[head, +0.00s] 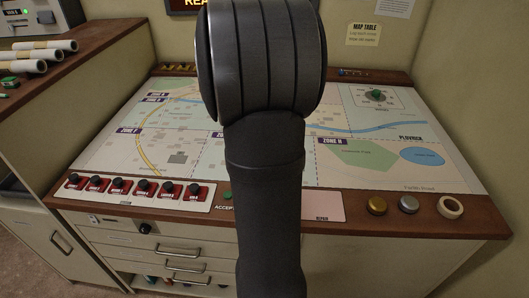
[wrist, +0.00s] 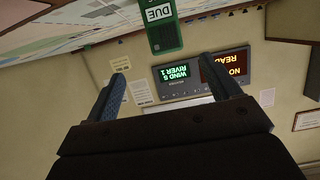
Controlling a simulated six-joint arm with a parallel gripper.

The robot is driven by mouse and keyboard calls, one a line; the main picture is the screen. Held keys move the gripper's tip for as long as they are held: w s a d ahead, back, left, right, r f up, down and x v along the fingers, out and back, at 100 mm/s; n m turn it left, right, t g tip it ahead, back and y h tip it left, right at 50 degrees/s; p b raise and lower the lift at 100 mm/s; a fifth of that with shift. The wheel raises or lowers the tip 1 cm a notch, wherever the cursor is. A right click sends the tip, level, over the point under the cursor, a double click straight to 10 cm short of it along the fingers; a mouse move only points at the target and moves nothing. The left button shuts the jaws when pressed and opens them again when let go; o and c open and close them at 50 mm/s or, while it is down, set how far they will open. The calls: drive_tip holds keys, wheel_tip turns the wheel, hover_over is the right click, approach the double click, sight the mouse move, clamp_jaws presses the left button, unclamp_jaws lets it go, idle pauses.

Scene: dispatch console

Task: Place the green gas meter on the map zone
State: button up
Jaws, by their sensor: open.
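The map table (head: 300,180) fills the middle of the head view, its printed map divided into labelled zones. A small green piece (head: 376,93) stands on a pale marked square at the map's far right. Another small green item (head: 9,81) lies on the left counter. Both are too small for me to tell which, if either, is the gas meter. My gripper (wrist: 170,76) is open in the wrist view, with nothing between its fingers. It points towards the wall, and my arm hides it in the head view.
My arm blocks the map's middle. Several red switches (head: 117,187) line the front left edge. Rolled papers (head: 36,57) lie left.

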drive_tip(key=x, duration=1.1)
drive_tip(key=shift+a+r+x, duration=0.1)
drive_tip(key=shift+a+x, duration=0.05)
drive_tip(key=shift+x, duration=0.75)
drive_tip(key=shift+a+r+x, duration=0.1)
drive_tip(key=shift+r+x, duration=0.05)
drive_tip(key=shift+x, duration=0.8)
drive_tip(key=shift+a+r+x, duration=0.1)
drive_tip(key=shift+a+x, duration=0.05)
drive_tip(key=shift+x, duration=0.75)
drive_tip(key=shift+w, duration=0.1)
drive_tip(key=c, duration=1.3)
drive_tip(key=shift+r, duration=0.1)
